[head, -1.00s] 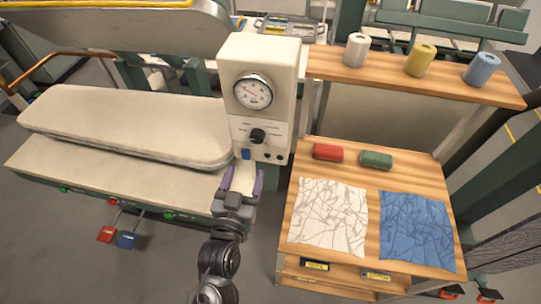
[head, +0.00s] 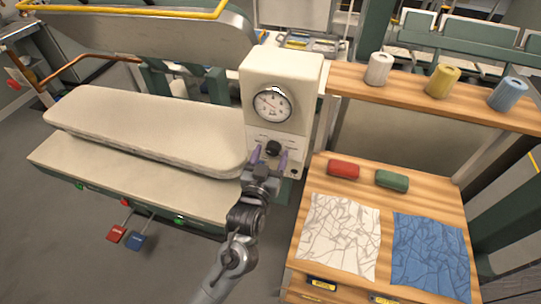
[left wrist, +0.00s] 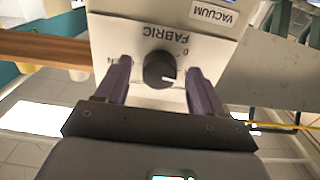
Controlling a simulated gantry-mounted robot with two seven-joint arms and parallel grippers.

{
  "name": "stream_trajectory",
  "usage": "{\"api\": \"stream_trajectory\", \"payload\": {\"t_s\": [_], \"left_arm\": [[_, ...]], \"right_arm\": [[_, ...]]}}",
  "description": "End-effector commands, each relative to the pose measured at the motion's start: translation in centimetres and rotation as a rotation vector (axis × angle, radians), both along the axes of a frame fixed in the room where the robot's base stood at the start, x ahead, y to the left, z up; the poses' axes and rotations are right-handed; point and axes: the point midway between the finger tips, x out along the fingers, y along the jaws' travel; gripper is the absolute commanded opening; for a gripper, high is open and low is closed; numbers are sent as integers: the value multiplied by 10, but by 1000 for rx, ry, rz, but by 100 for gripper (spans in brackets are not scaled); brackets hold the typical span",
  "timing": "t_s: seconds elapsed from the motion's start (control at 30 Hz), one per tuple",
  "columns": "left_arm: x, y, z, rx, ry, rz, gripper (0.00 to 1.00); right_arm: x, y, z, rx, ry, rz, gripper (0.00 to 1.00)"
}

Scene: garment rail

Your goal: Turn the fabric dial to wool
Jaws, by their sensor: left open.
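The fabric dial (head: 273,148) is a black round knob on the front of the cream control box (head: 283,72), below the white gauge. In the left wrist view the dial (left wrist: 159,70) sits under the upside-down word FABRIC, with a pale pointer mark on its edge. My left gripper (head: 268,157) is open, with its purple fingers on either side of the dial. In the left wrist view a gap shows between each finger and the knob. The fingers cover part of the printed labels, and the word wool cannot be read. My right gripper is not in view.
A round gauge (head: 272,105) is above the dial. The padded press board (head: 150,128) lies to the left. A wooden table (head: 385,197) with cloths and red and green rolls stands to the right, below a shelf of thread cones.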

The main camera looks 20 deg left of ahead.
Motion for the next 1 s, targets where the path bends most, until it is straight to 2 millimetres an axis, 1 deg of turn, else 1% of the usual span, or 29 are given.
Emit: {"api": "stream_trajectory", "payload": {"t_s": [0.27,0.37,0.6,0.63,0.67,0.87,1.0], "left_arm": [[1,0,0,0,-1,0,68],[1,0,0,0,0,0,56],[1,0,0,0,0,0,19],[1,0,0,0,0,0,15],[1,0,0,0,0,0,12],[1,0,2,15,1,0,12],[1,0,3,57,5,0,12]], "right_arm": [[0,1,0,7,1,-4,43],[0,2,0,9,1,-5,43],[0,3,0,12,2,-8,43],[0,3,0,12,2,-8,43],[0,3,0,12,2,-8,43],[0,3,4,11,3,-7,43],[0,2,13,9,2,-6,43]]}}
